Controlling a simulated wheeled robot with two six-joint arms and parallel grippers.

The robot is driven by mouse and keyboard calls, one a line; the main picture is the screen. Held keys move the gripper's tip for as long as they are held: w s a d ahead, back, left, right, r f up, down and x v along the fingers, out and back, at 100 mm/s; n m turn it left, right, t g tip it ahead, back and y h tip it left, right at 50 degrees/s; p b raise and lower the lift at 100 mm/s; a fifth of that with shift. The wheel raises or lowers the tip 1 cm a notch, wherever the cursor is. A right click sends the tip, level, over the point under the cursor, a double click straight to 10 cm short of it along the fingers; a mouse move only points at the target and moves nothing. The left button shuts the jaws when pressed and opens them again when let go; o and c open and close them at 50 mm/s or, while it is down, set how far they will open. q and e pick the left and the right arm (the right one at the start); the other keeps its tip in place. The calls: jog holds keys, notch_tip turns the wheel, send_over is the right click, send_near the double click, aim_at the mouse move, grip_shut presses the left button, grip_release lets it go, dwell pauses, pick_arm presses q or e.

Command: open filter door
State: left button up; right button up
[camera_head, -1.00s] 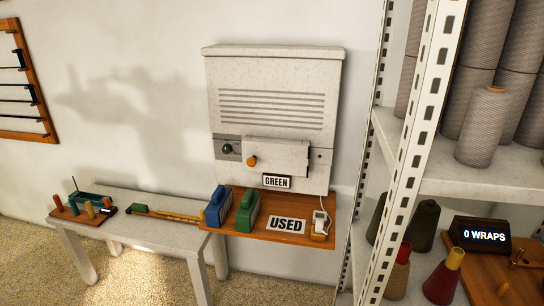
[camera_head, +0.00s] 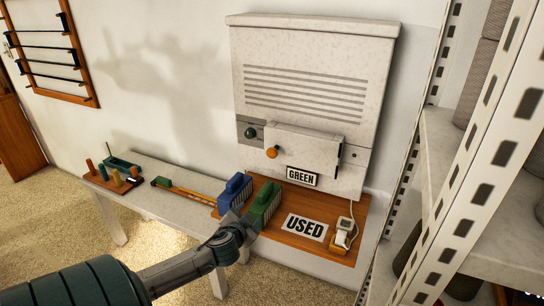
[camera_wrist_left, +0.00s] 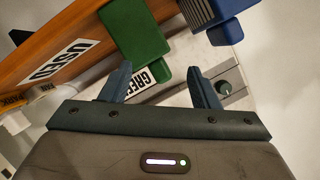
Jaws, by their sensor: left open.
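The filter door (camera_head: 302,145) is a pale panel on the front of a white slatted cabinet (camera_head: 300,95) in the head view. It looks closed. An orange knob (camera_head: 271,152) is at its left end, and a GREEN sign (camera_head: 302,176) is below it. My left gripper (camera_head: 248,217) is low, in front of the green block and below the door, apart from the knob. The left wrist view shows its two fingers (camera_wrist_left: 162,82) apart and empty, with the GREEN sign (camera_wrist_left: 154,77) partly hidden behind them. My right gripper is out of view.
A wooden shelf (camera_head: 340,252) below the cabinet holds a blue block (camera_head: 233,188), a green block (camera_head: 265,203) and a USED label (camera_head: 305,226). A dark green knob (camera_head: 250,132) is left of the door. A white rack (camera_head: 470,165) stands close on the right.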

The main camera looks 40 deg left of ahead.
aim_at(271, 154)
pick_arm(q)
jog(key=w+r+m+t+h, duration=0.15)
jog(key=w+r+t, duration=0.3)
jog(key=r, duration=0.95)
jog(key=shift+m, duration=0.45)
jog(key=x, duration=0.2)
jog(key=p+x, duration=0.1)
jog(key=x, duration=0.4)
jog(key=shift+a+r, duration=0.15)
jog(key=shift+r, duration=0.2)
jog(key=p+x, duration=0.1)
jog(key=x, duration=0.2)
jog(key=shift+w+a+p, duration=0.15)
jog(key=shift+p, duration=0.2)
jog(key=shift+w+a+f, duration=0.15)
jog(key=shift+w+a, duration=0.05)
jog(key=shift+w, duration=0.45)
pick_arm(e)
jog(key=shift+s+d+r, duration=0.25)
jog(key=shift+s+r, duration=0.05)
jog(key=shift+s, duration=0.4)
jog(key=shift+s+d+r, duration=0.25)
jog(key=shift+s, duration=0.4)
